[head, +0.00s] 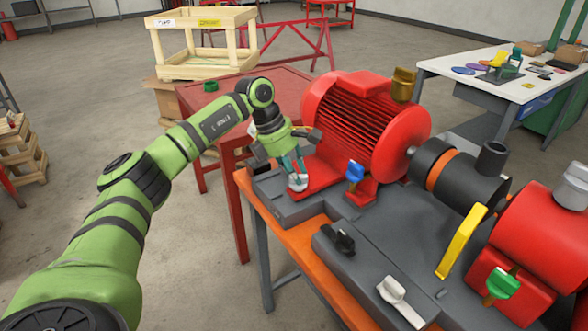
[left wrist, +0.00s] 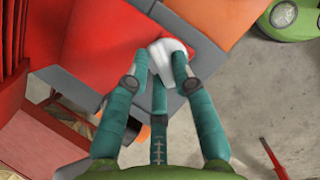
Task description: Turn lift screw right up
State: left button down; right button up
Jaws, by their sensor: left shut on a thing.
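A white knob (head: 298,184) sits at the near left foot of the red motor (head: 350,120) on the grey skid. My left gripper (head: 294,172) comes down on it from above with its fingers closed around it. In the left wrist view the white knob (left wrist: 168,48) shows at the fingertips of my left gripper (left wrist: 157,75), over the red motor foot. The fingers hide part of the knob. A blue knob (head: 355,171) stands to the right at the motor's other near foot. I cannot tell from markings which one is the right lift screw. My right gripper is not in view.
A black knob (head: 338,238) and a white lever knob (head: 401,300) lie along the skid's near edge. A yellow handle (head: 461,240) and a green knob (head: 502,284) are at the pump end. A red table (head: 250,95) stands behind my left arm.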

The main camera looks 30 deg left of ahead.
pick_arm(q)
jog(key=shift+w+d+r, duration=0.15)
jog(key=shift+d+r, duration=0.05)
jog(key=c, duration=1.2)
grip_release()
jog(key=shift+o, duration=0.8)
jog(key=shift+d+f, duration=0.1)
jog(key=v, duration=1.2)
